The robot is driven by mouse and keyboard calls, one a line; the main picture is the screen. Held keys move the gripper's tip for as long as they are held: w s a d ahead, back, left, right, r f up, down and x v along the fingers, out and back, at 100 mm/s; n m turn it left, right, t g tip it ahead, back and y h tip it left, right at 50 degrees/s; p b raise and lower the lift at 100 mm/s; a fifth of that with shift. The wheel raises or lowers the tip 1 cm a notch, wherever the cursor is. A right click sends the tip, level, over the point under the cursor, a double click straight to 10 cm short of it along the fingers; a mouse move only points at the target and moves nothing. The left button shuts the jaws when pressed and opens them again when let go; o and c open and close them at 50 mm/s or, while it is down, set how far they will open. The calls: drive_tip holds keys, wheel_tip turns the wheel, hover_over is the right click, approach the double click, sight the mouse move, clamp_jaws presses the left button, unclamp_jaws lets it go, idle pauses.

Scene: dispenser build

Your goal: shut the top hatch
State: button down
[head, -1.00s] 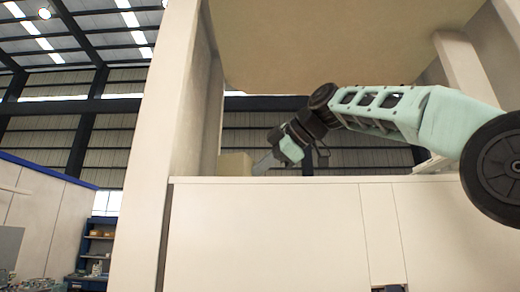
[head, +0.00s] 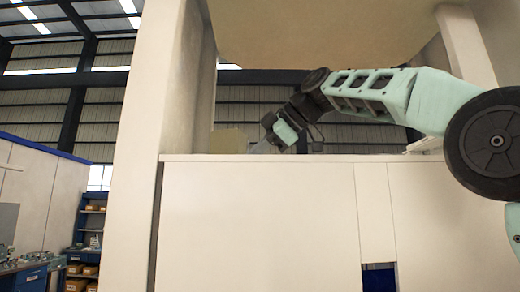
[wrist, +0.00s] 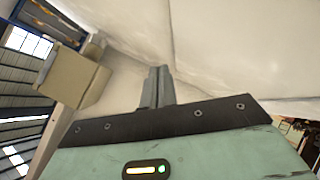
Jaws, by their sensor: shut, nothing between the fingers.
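The dispenser is a tall off-white cabinet (head: 260,220) in front of me. A broad tan panel (head: 330,35) spans the top of its upper opening; I cannot tell for sure whether this is the top hatch. My arm reaches across the opening from the right. My gripper (head: 257,148) is shut and empty, just above the cabinet's front ledge, beside a beige block (head: 230,141). In the wrist view the shut fingers (wrist: 158,82) point toward a pale surface (wrist: 200,50), and the block (wrist: 73,78) is to their left. Contact with that surface cannot be judged.
An upright post (head: 140,150) bounds the opening at left, and another post (head: 466,45) stands at right. A small dark blue gap (head: 378,277) shows low in the cabinet front. Shelves with boxes (head: 88,240) and a workbench are farther off at left.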

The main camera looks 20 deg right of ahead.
drive_tip(key=v, duration=1.7)
drive_tip(key=shift+s, duration=0.15)
drive_tip(key=shift+r, duration=0.1)
